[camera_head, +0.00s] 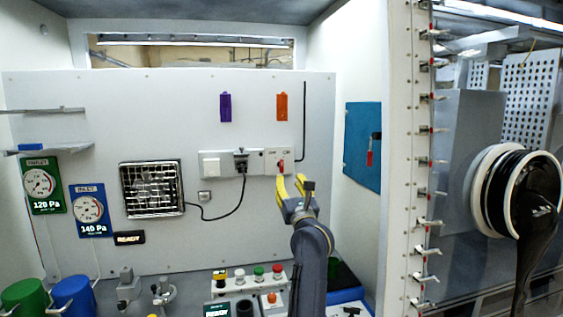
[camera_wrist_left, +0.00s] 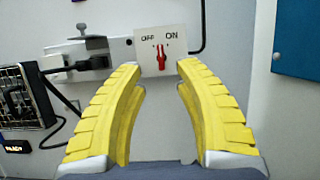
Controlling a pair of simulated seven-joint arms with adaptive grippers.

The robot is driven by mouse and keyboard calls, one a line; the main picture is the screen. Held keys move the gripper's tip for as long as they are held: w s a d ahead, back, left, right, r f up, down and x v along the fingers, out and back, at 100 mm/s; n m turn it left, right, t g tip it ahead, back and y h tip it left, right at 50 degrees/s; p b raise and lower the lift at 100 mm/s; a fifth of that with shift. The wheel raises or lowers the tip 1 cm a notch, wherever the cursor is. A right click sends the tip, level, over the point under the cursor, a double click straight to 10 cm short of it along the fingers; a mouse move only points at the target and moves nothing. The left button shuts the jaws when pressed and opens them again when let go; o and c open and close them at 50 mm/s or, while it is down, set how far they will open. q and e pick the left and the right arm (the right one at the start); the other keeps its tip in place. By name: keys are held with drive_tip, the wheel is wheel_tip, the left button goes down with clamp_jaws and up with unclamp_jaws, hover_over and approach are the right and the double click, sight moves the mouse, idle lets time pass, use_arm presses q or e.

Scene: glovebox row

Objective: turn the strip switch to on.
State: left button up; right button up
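The strip switch is a red knob (camera_head: 280,166) on a white plate at the right end of the wall strip (camera_head: 255,161). In the left wrist view the red knob (camera_wrist_left: 161,57) sits below the printed words OFF on the left and ON on the right. It looks nearly upright with a slight lean towards OFF. My left gripper (camera_head: 290,183) has yellow ribbed fingers and is just below the switch. In the left wrist view it (camera_wrist_left: 160,75) is open and empty, with the knob centred beyond the gap.
A black plug (camera_head: 241,160) with a hanging cable sits left of the switch, leading to a grilled heater (camera_head: 152,188). A black rod (camera_head: 304,120) rises at the right. A button panel (camera_head: 245,279) stands below. A blue panel (camera_head: 363,146) is on the side wall.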

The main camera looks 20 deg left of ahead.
sight(282, 161)
use_arm(q)
drive_tip(key=x, duration=1.2)
drive_tip(key=shift+r, duration=0.1)
clamp_jaws()
